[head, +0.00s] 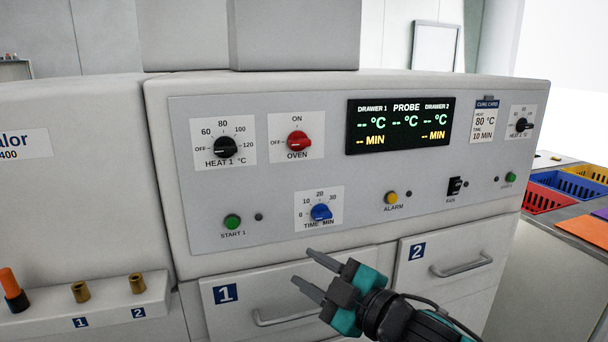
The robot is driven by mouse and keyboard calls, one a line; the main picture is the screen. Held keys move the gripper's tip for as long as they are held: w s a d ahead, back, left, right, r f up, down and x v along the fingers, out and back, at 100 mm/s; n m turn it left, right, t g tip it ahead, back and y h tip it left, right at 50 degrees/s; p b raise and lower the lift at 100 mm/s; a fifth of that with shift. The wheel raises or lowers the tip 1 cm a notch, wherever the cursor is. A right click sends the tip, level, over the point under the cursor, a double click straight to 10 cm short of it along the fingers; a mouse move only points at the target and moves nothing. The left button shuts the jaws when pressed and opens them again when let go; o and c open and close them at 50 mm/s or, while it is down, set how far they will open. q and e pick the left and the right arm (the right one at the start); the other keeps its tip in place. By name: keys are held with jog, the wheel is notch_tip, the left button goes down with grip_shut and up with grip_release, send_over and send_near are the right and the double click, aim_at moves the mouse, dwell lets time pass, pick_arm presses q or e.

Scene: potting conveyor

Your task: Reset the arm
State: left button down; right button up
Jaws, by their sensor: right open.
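My right gripper (316,273) is open and empty. It comes in from the lower right, with its two grey fingers pointing up and left. It shows in front of drawer 1 (237,311), just below the control panel (270,215), and I cannot tell whether it touches anything. Its teal and black body hides part of the drawer fronts near the drawer 1 handle. My left gripper is not in view.
The panel carries the red oven knob (298,141), the blue time knob (321,212) and a lit display (400,126). Drawer 2 (452,262) is shut at right. A shelf (100,308) at lower left holds brass sockets and an orange-handled probe (13,290). Coloured baskets (548,198) stand at far right.

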jog(key=s+d+f+m+h, duration=0.3)
jog(key=s+d+f+m, duration=0.2)
jog(key=f, duration=0.5)
jog(key=s+d+f+m+g+h, duration=0.1)
jog(key=s+d+f+m+h, duration=0.3)
jog(key=s+f, duration=0.4)
jog(key=s+d+f+m+g+h, duration=0.1)
jog(key=s+d+f+m+h, duration=0.2)
jog(key=s+d+f+m, duration=0.3)
notch_tip(320, 180, down, 6)
jog(key=shift+s+d+r+m, duration=0.15)
jog(key=shift+s+d+m, duration=0.15)
jog(key=shift+s+d, duration=0.3)
jog(key=shift+a, duration=0.1)
